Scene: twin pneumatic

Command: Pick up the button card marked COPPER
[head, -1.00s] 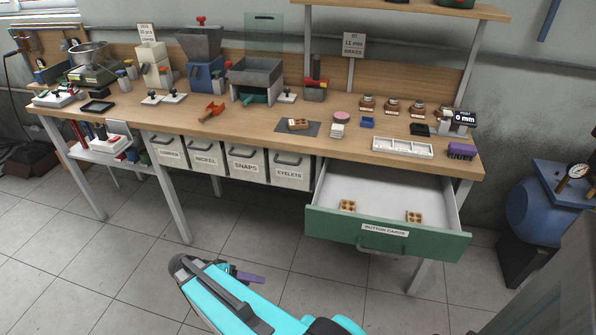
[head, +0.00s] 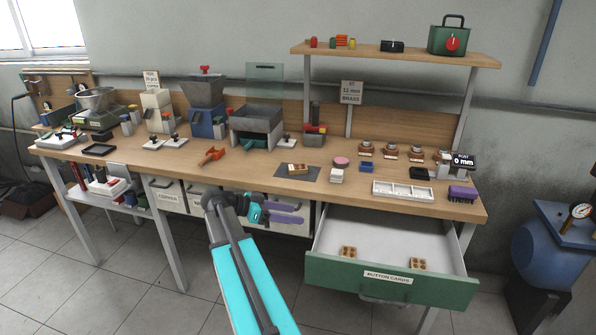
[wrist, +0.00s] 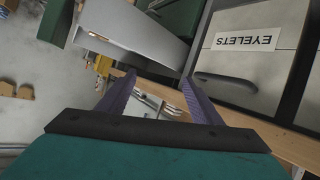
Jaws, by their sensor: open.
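Two brown button cards, a left one (head: 348,253) and a right one (head: 418,264), lie inside the open green-fronted drawer (head: 330,269) labelled BUTTON CARDS. Another brown card (head: 298,168) lies on a dark mat (head: 270,171) on the bench. No marking on any card is readable, so I cannot tell which is COPPER. My gripper (head: 287,213) is in front of the bins under the bench, left of the drawer and apart from the cards. In the wrist view its purple fingers (wrist: 158,100) are spread with nothing held between them.
The EYELETS bin (wrist: 246,75) is close in the wrist view. The bench (head: 235,170) overhangs the bins and carries hoppers, a white tray (head: 403,190) and a purple brush (head: 462,193). A blue tank (head: 545,240) stands at the right. The drawer is open above.

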